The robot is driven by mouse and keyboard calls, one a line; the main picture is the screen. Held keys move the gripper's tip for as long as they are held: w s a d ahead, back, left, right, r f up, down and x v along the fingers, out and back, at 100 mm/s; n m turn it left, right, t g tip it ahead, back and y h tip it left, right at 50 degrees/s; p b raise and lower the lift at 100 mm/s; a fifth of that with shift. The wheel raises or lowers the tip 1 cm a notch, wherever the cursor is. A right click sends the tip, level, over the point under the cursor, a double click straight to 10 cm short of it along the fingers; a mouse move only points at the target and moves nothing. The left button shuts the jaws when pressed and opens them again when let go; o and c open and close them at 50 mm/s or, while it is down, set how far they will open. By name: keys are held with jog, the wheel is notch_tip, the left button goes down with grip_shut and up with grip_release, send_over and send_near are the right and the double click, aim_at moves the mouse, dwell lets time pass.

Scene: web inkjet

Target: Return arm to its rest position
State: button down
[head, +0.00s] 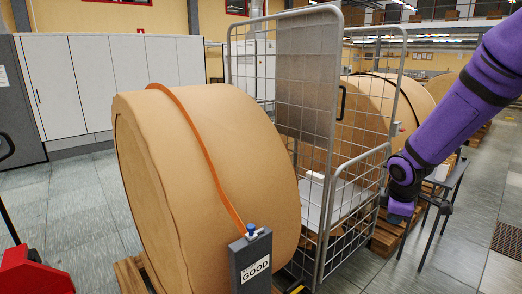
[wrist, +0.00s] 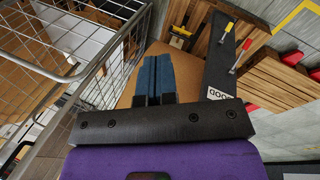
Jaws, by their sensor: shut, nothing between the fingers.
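My purple arm (head: 462,100) comes in from the upper right of the head view and bends down at a dark wrist. My gripper (head: 400,218) hangs at its lower end, right of the wire cage trolley, with a blue tip showing. In the wrist view my gripper (wrist: 154,60) has its two blue fingers side by side, shut and empty. A brown paper roll (wrist: 190,75) lies behind the fingers there. It is unclear whether the gripper touches anything.
The wire cage trolley (head: 328,200) stands close left of the arm, and its bars fill the left of the wrist view. A large brown roll (head: 215,150) with an orange strap stands in front. A grey "GOOD" post (head: 252,265) is beside it. A small table (head: 447,180) stands behind my gripper. Floor (head: 455,255) is clear at lower right.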

jog(key=s+a+r+m, duration=0.2)
jog(key=s+r+m, duration=0.4)
jog(key=s+r, duration=0.65)
jog(key=s+a+r+m+t+y, duration=0.1)
jog(key=s+r+m, duration=0.2)
jog(key=s, duration=0.4)
jog(key=s+a+r+m, duration=0.2)
jog(key=s+r+m, duration=0.2)
jog(key=s, duration=0.3)
jog(key=shift+s+r+t+y, duration=0.4)
